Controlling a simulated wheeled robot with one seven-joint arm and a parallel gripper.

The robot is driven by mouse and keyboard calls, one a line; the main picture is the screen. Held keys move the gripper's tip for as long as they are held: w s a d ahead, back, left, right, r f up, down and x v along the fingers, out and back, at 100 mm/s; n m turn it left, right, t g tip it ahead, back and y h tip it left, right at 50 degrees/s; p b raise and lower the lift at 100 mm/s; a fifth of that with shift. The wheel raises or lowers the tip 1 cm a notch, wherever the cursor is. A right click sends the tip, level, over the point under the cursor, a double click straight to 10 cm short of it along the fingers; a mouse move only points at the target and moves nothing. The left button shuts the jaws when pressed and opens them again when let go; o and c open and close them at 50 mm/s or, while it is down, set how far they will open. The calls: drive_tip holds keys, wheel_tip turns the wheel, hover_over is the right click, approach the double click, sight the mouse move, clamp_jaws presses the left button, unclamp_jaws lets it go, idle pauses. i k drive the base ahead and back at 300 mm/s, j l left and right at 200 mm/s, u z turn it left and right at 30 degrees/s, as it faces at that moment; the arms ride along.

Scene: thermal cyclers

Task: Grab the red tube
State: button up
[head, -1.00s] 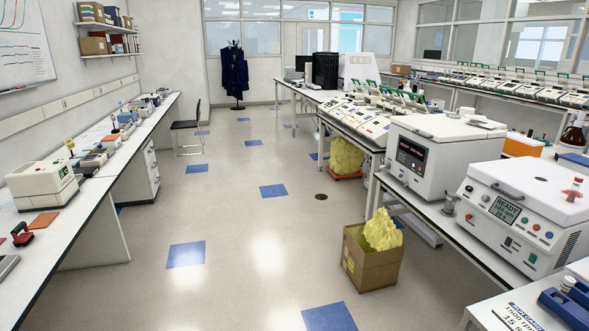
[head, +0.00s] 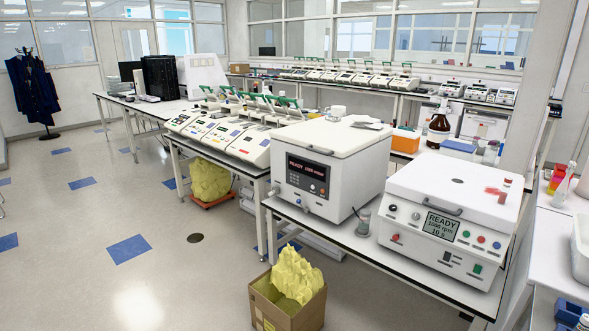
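A small red-topped tube or vial (head: 504,190) stands on the lid of the front white centrifuge (head: 440,215), beside a flat red patch (head: 492,191). I cannot tell which of these is the red tube. My gripper is not in view.
A larger white machine (head: 325,165) stands left of the centrifuge on the same bench. A cardboard box with a yellow bag (head: 262,305) sits on the floor before it. A brown bottle (head: 438,130) stands behind. The floor at left is mostly clear.

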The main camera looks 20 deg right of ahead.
sight(507, 182)
drive_tip(key=i+l+z, duration=0.2)
drive_tip(key=z, duration=0.2)
drive_tip(key=i+z, duration=0.75)
drive_tip(key=i+j+z, duration=0.1)
drive_tip(key=i+z, duration=0.3)
drive_tip(key=i+l, duration=0.1)
drive_tip(key=i, duration=0.3)
drive_tip(key=i+l+u, duration=0.1)
drive_tip(key=i, duration=0.3)
drive_tip(key=i+l, duration=0.15)
drive_tip(key=i, duration=0.3)
